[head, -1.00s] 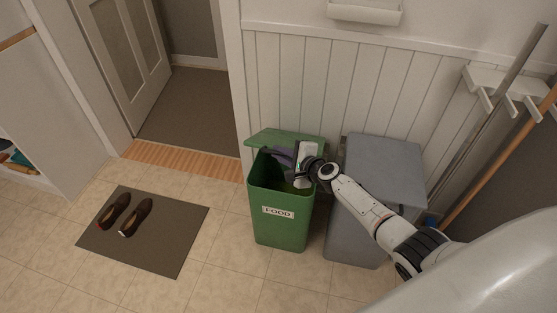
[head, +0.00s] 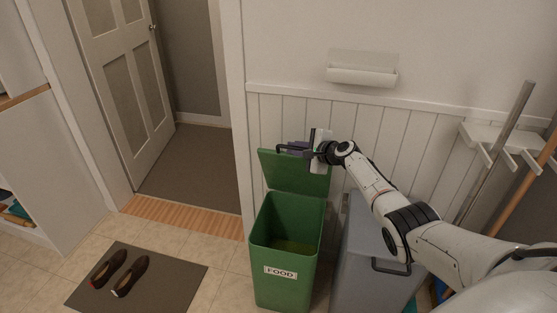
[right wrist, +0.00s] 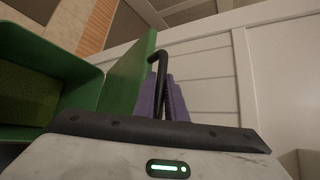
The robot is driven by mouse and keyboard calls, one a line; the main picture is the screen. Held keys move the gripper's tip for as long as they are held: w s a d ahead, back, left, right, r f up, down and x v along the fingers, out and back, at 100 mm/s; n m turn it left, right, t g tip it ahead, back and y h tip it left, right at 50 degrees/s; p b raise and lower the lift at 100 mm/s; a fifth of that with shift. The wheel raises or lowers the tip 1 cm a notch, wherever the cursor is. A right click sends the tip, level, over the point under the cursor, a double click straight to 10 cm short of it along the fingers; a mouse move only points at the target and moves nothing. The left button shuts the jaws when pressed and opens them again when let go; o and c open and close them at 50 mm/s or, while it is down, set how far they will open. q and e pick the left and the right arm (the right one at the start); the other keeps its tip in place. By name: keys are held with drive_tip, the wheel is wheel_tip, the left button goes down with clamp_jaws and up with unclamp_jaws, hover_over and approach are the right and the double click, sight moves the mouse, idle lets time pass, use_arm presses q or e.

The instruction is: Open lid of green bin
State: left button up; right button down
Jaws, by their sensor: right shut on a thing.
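The green bin (head: 284,240) labelled FOOD stands on the tiled floor in the head view. Its green lid (head: 290,175) is raised, standing nearly upright along the back rim, so the inside shows. The lid also shows edge-on in the right wrist view (right wrist: 128,85). My right gripper (head: 298,147) is at the lid's top edge, its purple fingers (right wrist: 172,100) shut on the black lid handle (right wrist: 157,65). The exact contact is partly hidden. My left gripper is not in view.
A grey bin (head: 355,240) with its lid down stands close on the right of the green one. A panelled wall is behind, with a paper roll holder (head: 362,75) above. A dark mat (head: 150,285) with shoes lies at the left. The doorway is open.

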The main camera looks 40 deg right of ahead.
drive_tip(key=shift+w+d+r, duration=0.15)
drive_tip(key=shift+d+r, duration=0.05)
drive_tip(key=c, duration=1.8)
unclamp_jaws()
drive_tip(key=shift+a, duration=0.1)
drive_tip(key=shift+f, duration=0.1)
drive_tip(key=shift+s+r+p, duration=0.25)
drive_tip(key=shift+s+p, duration=0.4)
drive_tip(key=shift+r+p+v, duration=0.1)
drive_tip(key=shift+p+v, duration=0.9)
drive_tip(key=shift+v, duration=1.3)
drive_tip(key=shift+r+p+v, duration=0.15)
drive_tip(key=shift+p+v, duration=0.85)
drive_tip(key=shift+v, duration=1.3)
drive_tip(key=shift+w, duration=0.1)
